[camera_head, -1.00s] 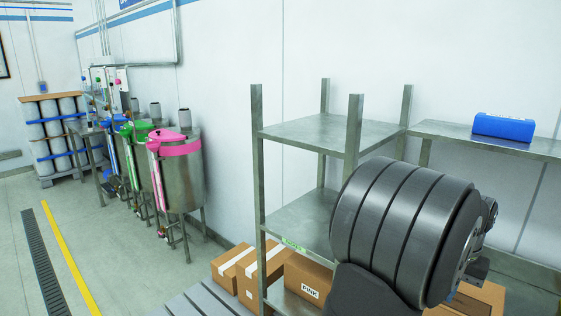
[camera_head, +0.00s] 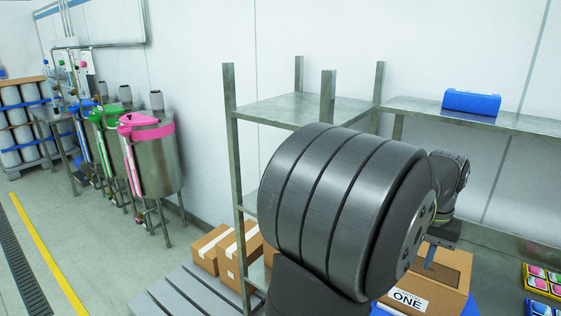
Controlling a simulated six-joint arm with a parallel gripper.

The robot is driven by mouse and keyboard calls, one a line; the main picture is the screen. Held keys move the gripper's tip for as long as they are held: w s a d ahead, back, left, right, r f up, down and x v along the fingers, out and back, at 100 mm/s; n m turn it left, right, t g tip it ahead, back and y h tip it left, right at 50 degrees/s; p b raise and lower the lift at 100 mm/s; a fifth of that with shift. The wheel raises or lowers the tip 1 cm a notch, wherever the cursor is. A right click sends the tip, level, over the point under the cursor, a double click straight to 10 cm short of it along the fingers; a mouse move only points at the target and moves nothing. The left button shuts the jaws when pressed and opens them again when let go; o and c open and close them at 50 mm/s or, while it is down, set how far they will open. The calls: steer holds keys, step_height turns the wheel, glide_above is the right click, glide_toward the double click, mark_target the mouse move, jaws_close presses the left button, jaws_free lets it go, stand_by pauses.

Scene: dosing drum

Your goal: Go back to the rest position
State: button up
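The large dark grey ribbed link of my arm fills the lower middle of the view. Behind it on the right, my wrist shows, with my gripper (camera_head: 432,256) hanging below it over an open-topped cardboard box (camera_head: 451,270) marked "ONE". The fingertips are small and partly hidden, so I cannot tell whether they are open or shut or hold anything. I also cannot tell whether they touch the box.
A metal shelf rack (camera_head: 300,108) stands behind my arm, with cartons (camera_head: 210,250) by its foot. A blue case (camera_head: 471,101) lies on the metal bench (camera_head: 420,108). Steel tanks (camera_head: 158,165) stand at left. Colourful packs (camera_head: 543,280) are at lower right. Floor at left is clear.

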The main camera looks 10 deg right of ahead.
steer(key=o, duration=1.7)
steer(key=shift+s+d+f, duration=0.2)
steer(key=shift+s+d, duration=0.25)
steer(key=shift+d, duration=0.15)
steer(key=shift+s+d+f, duration=0.15)
steer(key=shift+s+d, duration=0.3)
steer(key=shift+d, duration=0.1)
steer(key=s+d+f, duration=0.4)
steer(key=s+d, duration=0.4)
steer(key=s, duration=0.5)
steer(key=s+d+f, duration=0.4)
steer(key=s+d, duration=0.5)
steer(key=s, duration=0.3)
steer(key=f, duration=0.9)
steer(key=shift+a, duration=0.2)
step_height(320, 180, up, 10)
